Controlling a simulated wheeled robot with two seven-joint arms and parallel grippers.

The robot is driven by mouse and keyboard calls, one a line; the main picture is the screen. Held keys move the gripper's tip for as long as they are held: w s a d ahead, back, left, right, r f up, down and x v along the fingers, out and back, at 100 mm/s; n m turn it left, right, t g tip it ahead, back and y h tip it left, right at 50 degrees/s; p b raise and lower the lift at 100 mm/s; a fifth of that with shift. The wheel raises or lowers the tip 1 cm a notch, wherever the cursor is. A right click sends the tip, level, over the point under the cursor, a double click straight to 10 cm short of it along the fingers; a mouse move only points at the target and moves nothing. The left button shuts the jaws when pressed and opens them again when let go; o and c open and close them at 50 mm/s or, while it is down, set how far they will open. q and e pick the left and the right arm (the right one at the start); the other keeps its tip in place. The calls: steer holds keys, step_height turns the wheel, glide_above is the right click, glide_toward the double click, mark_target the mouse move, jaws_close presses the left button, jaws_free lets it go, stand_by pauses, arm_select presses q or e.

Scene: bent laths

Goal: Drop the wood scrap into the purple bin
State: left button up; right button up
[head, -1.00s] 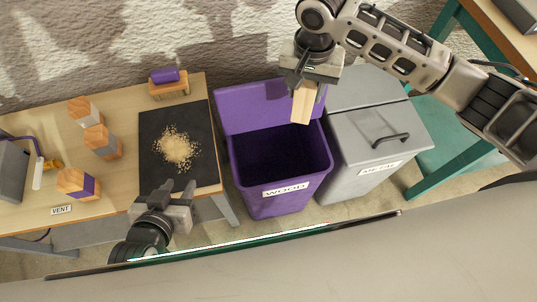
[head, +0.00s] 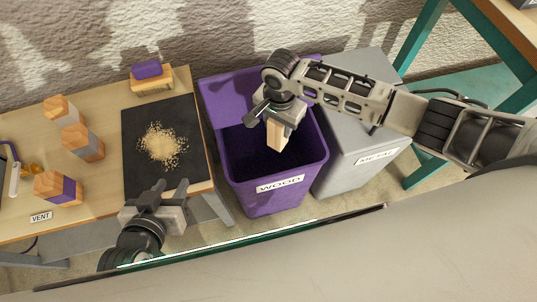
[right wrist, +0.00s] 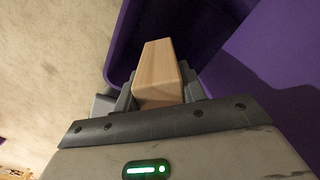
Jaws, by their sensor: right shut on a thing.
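The wood scrap (head: 277,135) is a short pale block. My right gripper (head: 280,122) is shut on it and holds it over the opening of the purple bin (head: 270,202), which has a WOOD label and its lid raised at the back. In the right wrist view the wood scrap (right wrist: 158,75) sticks out from between the fingers, with the dark inside and purple wall of the bin beyond it. My left gripper (head: 158,200) is at the front edge of the workbench and holds nothing that I can see; its finger gap is unclear.
A grey METAL bin (head: 345,165) with its lid closed stands right of the purple bin. The workbench (head: 105,195) at left bears a black mat (head: 130,140) with sawdust, several wooden blocks, a purple-topped brush (head: 150,75) and a VENT label (head: 41,217).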

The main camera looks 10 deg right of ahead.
steer(key=o, duration=1.1)
steer(key=shift+f, duration=0.1)
step_height(320, 180, up, 16)
steer(key=p, duration=0.2)
steer(key=shift+p, duration=0.35)
